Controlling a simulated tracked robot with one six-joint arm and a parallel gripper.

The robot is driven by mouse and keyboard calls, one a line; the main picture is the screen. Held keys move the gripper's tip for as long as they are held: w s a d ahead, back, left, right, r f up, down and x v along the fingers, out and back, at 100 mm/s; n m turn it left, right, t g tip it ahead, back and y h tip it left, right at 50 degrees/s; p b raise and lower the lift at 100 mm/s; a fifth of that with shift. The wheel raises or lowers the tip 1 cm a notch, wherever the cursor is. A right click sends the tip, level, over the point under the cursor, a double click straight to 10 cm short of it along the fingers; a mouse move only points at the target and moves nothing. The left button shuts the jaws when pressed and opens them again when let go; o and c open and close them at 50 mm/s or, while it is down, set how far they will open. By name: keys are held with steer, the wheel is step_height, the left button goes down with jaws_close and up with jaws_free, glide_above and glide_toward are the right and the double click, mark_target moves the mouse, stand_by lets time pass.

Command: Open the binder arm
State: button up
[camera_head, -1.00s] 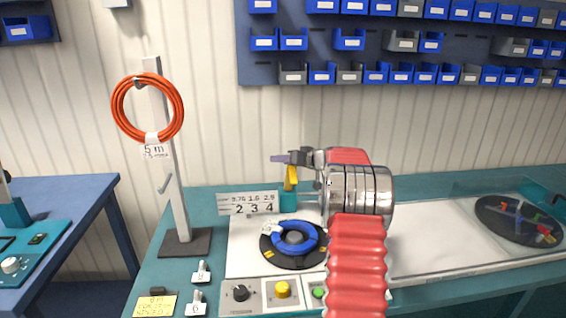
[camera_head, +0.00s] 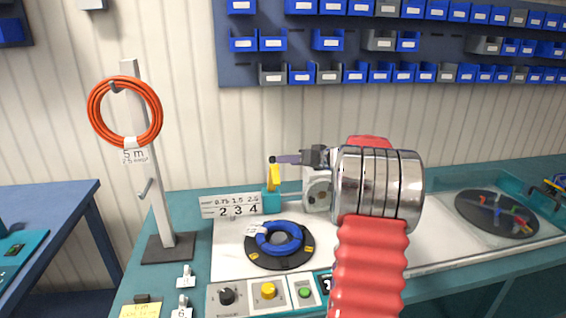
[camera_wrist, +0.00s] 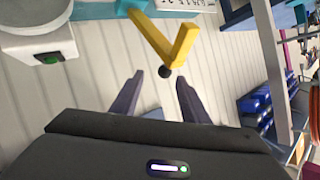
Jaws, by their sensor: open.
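The yellow binder arm (camera_head: 274,175) rises from a small teal base (camera_head: 272,201) behind the blue cable coil, with a dark knob at its top. In the wrist view the yellow arm (camera_wrist: 149,37) forms a bent V shape, and its black knob (camera_wrist: 164,72) shows between and just beyond my fingertips. My gripper (camera_head: 284,159) points left at the height of the knob; in the wrist view my gripper (camera_wrist: 158,84) is open, with two dark purple fingers apart and nothing held. I cannot tell whether a finger touches the knob.
A blue coil (camera_head: 279,240) lies on a black disc in front of the binder. A number display (camera_head: 230,207) stands left of it. A post (camera_head: 150,170) holds an orange coil (camera_head: 125,112). Control knobs line the front edge. A second disc (camera_head: 497,214) lies at right.

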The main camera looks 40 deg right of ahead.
steer(key=shift+s+r, duration=0.1)
steer(key=shift+s, duration=0.15)
